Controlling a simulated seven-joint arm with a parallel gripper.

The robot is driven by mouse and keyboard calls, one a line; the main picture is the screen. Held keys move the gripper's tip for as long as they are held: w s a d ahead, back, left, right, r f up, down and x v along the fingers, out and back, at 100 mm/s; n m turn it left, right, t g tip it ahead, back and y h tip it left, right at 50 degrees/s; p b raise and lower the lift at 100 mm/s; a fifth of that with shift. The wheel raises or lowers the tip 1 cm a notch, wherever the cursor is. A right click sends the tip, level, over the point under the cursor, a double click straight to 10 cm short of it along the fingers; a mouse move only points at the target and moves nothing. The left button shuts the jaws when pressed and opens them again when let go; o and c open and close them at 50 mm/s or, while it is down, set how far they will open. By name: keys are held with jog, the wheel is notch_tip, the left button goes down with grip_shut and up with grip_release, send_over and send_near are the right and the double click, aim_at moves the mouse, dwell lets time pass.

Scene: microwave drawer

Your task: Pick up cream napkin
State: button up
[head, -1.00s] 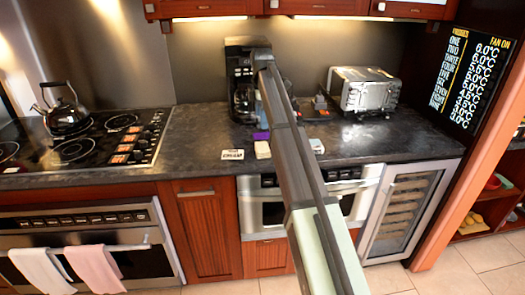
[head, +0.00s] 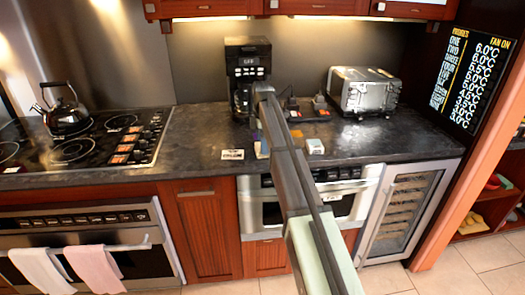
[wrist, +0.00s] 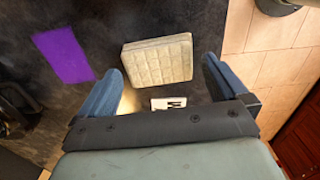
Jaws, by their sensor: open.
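The cream napkin (wrist: 157,60) is a quilted, pale square lying on the dark counter in the wrist view. My gripper (wrist: 160,68) is open, with one blue-grey finger on each side of the napkin in the picture. It is not closed on the napkin, and I cannot tell the height of the fingertips above it.
A purple sheet (wrist: 65,55) lies left of the napkin. A white card with black marks (wrist: 168,103) shows between the fingers. In the head view, a small white box (head: 315,146), a coffee maker (head: 247,70) and a toaster (head: 364,91) stand on the counter (head: 400,145).

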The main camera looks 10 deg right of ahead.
notch_tip(320, 180, down, 3)
jog(key=shift+r, duration=0.2)
jog(key=c, duration=0.8)
jog(key=shift+o, duration=0.2)
jog(key=shift+r, duration=0.1)
notch_tip(320, 180, up, 10)
jog(key=o, duration=0.4)
jog(key=c, duration=0.3)
jog(key=d, duration=2.1)
jog(key=shift+w+d, duration=0.15)
jog(key=shift+w, duration=0.15)
